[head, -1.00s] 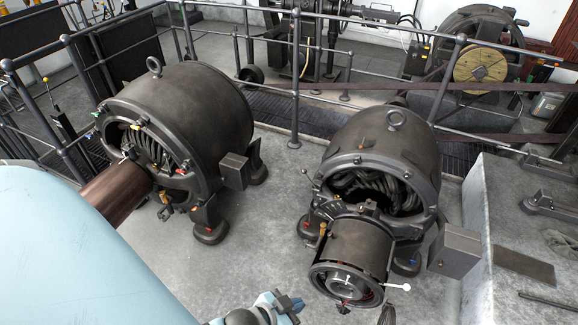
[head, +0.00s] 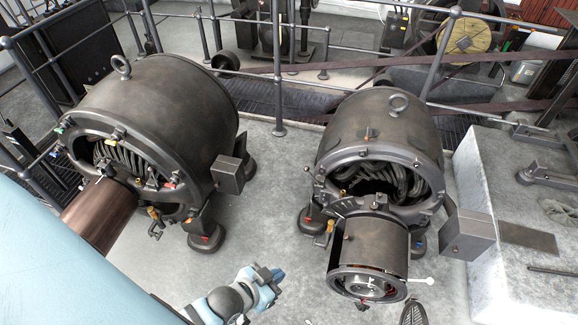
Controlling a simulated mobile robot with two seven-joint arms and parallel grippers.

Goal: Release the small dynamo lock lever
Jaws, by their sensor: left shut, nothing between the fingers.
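The small dynamo (head: 378,135) stands right of centre, a dark drum with an open front and coils inside. Its round commutator end (head: 368,255) juts toward me. A thin lever with a white knob (head: 422,281) sticks out to the right of that end. A small yellow-orange handle (head: 330,227) is at its left side. I cannot tell which of these is the lock lever. My left gripper (head: 271,276) is low in the middle, shut and empty, left of the commutator end and apart from it. My right gripper is not in view.
A larger dynamo (head: 165,110) with a brown cylinder (head: 100,214) stands at the left. A grey box (head: 467,235) sits right of the small dynamo, beside a pale concrete block (head: 500,275). Railings (head: 279,75) run behind. Bare floor (head: 265,205) lies between the dynamos.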

